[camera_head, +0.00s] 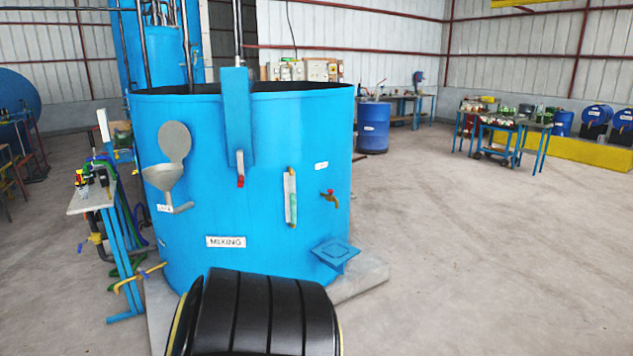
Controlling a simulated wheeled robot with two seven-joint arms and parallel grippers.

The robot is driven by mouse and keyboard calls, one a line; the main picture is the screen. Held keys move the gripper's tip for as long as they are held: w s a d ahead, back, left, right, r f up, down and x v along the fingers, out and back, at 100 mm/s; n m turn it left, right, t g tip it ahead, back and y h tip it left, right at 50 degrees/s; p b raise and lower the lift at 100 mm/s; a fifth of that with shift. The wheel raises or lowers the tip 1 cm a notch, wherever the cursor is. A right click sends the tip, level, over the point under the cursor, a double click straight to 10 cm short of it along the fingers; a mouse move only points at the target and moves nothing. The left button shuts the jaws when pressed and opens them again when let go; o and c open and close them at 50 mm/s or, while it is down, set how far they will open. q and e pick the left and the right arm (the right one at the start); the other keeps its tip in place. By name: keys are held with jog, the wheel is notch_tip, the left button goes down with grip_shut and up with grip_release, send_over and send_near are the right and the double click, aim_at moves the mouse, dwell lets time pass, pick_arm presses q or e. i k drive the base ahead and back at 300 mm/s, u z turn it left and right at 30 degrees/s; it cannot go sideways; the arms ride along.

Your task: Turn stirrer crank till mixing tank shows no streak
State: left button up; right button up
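The large blue mixing tank (270,215) stands upright in front of me, with a white "MIXING" label (225,241) on its wall. A blue housing (237,115) hangs over the rim at the front, and a metal shaft (238,30) rises above it. A small grey arm with a red grip (240,168), which may be the stirrer crank, hangs at its lower end. A narrow upright sight strip (291,197) is on the wall to the right. It is too small to tell whether a streak shows. Neither of my grippers is in view.
A grey funnel (160,177) and a red-handled tap (330,197) stick out from the tank wall. A blue bracket shelf (335,253) juts out low at the right. A small side table (92,198) with hoses stands left.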

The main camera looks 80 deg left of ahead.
aim_at(239, 153)
jog(key=k, duration=0.85)
jog(key=u, duration=2.7)
